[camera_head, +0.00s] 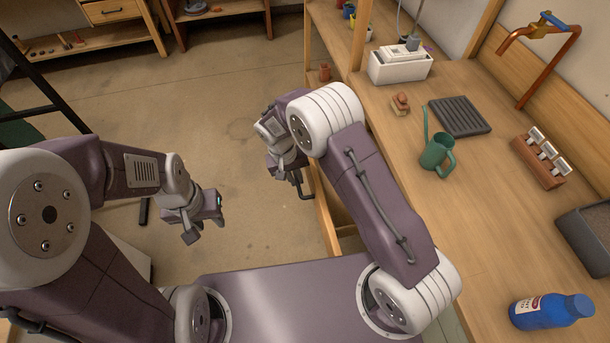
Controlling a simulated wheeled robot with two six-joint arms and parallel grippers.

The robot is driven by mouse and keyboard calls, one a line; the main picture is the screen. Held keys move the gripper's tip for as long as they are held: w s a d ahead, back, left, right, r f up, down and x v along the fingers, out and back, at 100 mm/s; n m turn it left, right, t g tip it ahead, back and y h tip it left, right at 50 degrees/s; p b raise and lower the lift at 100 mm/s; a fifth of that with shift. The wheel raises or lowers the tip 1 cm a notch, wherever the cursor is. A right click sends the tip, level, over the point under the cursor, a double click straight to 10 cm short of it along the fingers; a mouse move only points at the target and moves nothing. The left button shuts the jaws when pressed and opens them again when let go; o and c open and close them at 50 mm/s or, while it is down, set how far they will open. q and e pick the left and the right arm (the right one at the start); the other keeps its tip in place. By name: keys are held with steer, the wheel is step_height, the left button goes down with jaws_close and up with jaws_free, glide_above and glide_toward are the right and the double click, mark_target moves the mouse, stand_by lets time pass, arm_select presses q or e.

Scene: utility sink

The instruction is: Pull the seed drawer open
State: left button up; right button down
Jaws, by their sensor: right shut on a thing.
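The seed drawer (326,213) is in the bench front on the right, mostly hidden behind my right arm. A wooden edge of it shows below the bench top, and it seems to stand out from the bench front. A dark bar handle (305,190) shows at my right gripper (296,176). My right gripper is shut on this handle; its fingertips are small and partly hidden by the wrist. My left gripper (205,226) is open and empty over the floor, well to the left of the drawer.
The bench top carries a green watering can (436,154), a dark ribbed tray (460,116), a white box (400,65) and a blue bottle (545,311). Another wooden drawer unit (112,10) stands at the back left. The floor between is clear.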

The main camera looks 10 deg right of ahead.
steer(key=shift+a, duration=0.2)
steer(key=c, duration=1.5)
jaws_free()
steer(key=shift+o, duration=0.2)
steer(key=shift+r, duration=0.1)
step_height(320, 180, up, 9)
steer(key=a, duration=0.1)
steer(key=shift+a, duration=0.35)
steer(key=shift+s, duration=0.1)
